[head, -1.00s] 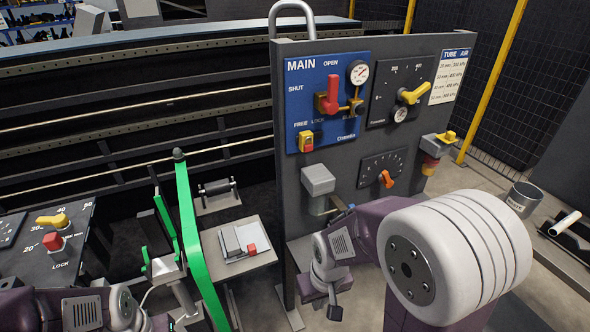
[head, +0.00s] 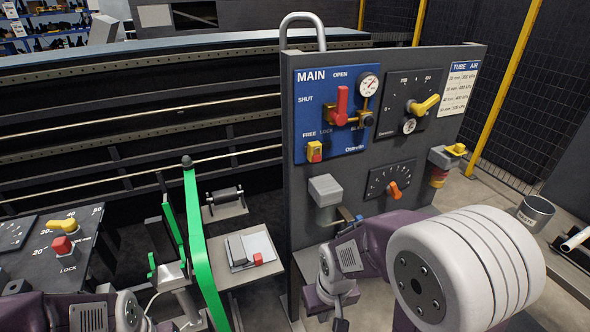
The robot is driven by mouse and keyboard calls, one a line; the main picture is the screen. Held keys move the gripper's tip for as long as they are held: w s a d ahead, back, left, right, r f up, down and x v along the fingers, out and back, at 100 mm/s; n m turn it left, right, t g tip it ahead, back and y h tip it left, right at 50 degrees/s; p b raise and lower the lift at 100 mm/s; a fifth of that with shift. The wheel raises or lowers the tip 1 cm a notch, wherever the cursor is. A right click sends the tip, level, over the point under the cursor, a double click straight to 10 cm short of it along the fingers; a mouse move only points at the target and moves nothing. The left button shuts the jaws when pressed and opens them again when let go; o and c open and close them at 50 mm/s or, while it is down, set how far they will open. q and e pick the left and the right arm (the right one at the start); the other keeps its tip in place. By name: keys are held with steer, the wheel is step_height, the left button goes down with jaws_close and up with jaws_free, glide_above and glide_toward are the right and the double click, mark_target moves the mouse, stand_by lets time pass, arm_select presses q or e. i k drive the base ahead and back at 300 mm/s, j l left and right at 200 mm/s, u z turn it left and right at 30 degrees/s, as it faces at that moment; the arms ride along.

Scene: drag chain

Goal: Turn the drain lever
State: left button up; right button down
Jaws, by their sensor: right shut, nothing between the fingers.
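An upright panel (head: 300,210) stands at the middle right. Low on it is a grey block (head: 325,190) over a pale cylinder, with a small blue part (head: 358,218) beside its lower end. No label marks the drain lever, so I cannot tell for certain which part it is. My right gripper (head: 340,322) is shut and empty, pointing down below the grey block and apart from it. My right arm hides the panel's lower part. My left arm shows at the bottom left; its gripper is not in view.
The panel also bears a red lever (head: 341,105), yellow lever (head: 426,105), orange knob (head: 395,190) and yellow-topped fitting (head: 455,150). A green strip (head: 195,240) and small table (head: 232,272) stand left. A bucket (head: 535,212) stands right.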

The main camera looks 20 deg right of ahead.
mark_target(358, 218)
steer(key=z, duration=1.25)
